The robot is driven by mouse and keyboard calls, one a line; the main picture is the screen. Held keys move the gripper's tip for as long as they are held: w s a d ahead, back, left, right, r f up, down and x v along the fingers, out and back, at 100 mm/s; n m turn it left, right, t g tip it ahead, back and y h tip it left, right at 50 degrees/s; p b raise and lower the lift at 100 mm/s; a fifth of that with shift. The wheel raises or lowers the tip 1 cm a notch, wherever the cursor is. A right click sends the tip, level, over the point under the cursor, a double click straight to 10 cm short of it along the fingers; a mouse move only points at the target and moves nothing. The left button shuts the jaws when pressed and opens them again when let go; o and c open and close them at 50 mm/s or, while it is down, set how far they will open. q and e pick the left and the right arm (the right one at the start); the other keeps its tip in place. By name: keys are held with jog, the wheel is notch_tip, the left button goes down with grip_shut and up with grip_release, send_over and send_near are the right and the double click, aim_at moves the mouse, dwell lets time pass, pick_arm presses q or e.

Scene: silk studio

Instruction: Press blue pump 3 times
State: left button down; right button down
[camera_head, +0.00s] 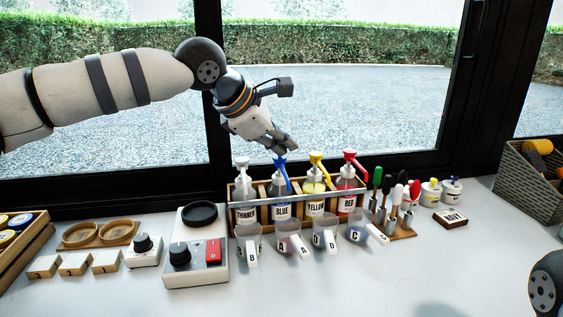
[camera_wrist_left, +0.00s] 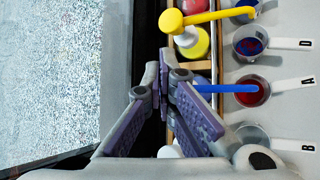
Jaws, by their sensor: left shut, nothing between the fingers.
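The blue pump (camera_head: 281,162) tops a clear bottle labelled BLUE (camera_head: 282,211) in the wooden rack, between the THINNER and YELLOW bottles. My left gripper (camera_head: 292,149) is shut and empty, fingers pointing down just above the blue pump head; whether they touch cannot be told. In the left wrist view the fingers (camera_wrist_left: 162,77) hide the pump head, and the blue nozzle (camera_wrist_left: 228,88) sticks out to the right over cup A (camera_wrist_left: 251,92), which has dark red and bluish colour in it. My right gripper is not in view.
Yellow (camera_head: 317,160) and red (camera_head: 351,156) pumps stand close on the right, the thinner pump (camera_head: 242,163) on the left. Handled cups line the rack's front. A scale-like device (camera_head: 196,262) stands left, coloured-handled tools (camera_head: 395,200) right. The front table is clear.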

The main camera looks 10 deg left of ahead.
aim_at(282, 158)
pick_arm(q)
jog(key=shift+f, duration=0.55)
dwell(0.4)
jog(key=shift+r, duration=1.35)
notch_tip(282, 158, up, 6)
jog(key=shift+p, duration=0.5)
dwell(0.9)
